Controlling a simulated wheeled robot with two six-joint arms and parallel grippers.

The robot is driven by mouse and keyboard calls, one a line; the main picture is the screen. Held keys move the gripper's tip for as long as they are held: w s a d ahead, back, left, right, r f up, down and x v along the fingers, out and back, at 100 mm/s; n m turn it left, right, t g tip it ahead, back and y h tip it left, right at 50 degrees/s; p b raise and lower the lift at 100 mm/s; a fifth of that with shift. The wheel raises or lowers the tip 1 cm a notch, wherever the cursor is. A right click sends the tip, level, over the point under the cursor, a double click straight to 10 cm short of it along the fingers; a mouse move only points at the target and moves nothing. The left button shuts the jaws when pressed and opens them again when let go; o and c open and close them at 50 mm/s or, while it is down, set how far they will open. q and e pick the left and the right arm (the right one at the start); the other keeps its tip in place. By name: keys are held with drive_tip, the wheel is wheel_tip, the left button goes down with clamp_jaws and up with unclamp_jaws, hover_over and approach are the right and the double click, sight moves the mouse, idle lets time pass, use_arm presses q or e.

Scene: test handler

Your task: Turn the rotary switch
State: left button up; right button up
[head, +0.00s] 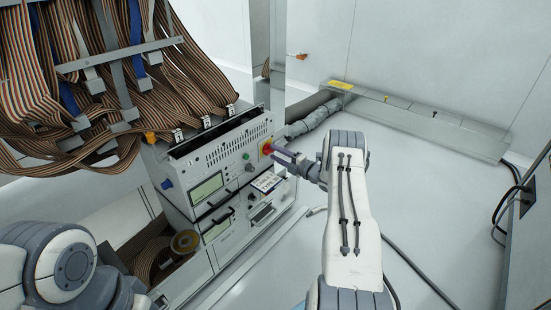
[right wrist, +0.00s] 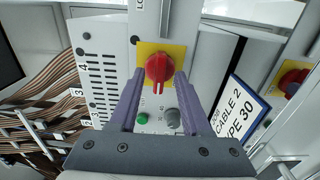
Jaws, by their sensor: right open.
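The rotary switch (right wrist: 159,69) is a red knob on a yellow square plate. In the right wrist view it sits between the tips of my right gripper (right wrist: 157,77), whose two fingers are apart, one on each side of it. I cannot tell whether the fingers touch the knob. In the head view the switch (head: 266,148) is on the front of the grey test unit (head: 228,140), with my right gripper (head: 280,154) right at it and partly covering it. My left arm shows at the lower left, but its gripper is not in view.
Below the switch are a green button (right wrist: 143,118) and a grey knob (right wrist: 172,118). A cable label sign (right wrist: 236,112) and another red knob (right wrist: 292,78) are at the right. Striped ribbon cables (head: 120,60) hang at upper left. The floor at right is mostly clear.

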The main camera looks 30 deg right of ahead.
drive_tip(key=shift+w+a, duration=0.1)
drive_tip(key=shift+w, duration=0.25)
clamp_jaws()
